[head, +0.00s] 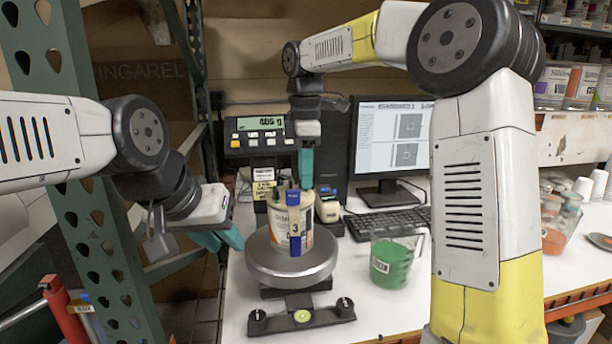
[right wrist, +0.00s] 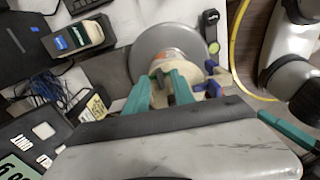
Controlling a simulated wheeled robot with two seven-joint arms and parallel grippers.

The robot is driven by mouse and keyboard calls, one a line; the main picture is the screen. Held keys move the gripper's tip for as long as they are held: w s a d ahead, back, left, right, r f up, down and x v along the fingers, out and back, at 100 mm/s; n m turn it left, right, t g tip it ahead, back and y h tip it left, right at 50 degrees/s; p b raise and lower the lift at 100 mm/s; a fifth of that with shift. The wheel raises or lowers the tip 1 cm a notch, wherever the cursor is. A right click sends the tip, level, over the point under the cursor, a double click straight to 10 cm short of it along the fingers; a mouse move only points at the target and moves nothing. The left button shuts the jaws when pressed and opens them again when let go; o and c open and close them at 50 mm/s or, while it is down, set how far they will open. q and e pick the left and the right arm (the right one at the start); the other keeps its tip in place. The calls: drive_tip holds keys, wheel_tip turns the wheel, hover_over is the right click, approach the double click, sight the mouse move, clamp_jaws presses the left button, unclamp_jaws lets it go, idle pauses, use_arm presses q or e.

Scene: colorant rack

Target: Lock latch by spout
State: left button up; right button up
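A paint can (head: 262,228) with a label stands upright on the round scale plate (head: 290,272). A blue strip (head: 295,230) runs down its side, and dark parts show on its lid. My right gripper (head: 305,182) points down just above the lid. In the right wrist view its two teal fingers (right wrist: 160,78) are apart, with a dark piece of the lid showing between them. Blue parts (right wrist: 212,88) stick out at the can's edge. I cannot make out which part is the latch. My left gripper (head: 230,240) is left of the can, apart from it, with its fingers apart.
A green-filled measuring cup (head: 390,265) stands right of the scale. Behind are a scale display (head: 258,135), a keyboard (head: 388,222) and a monitor (head: 395,140). A green rack post is at the left.

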drive_tip(key=shift+f, duration=0.3)
clamp_jaws()
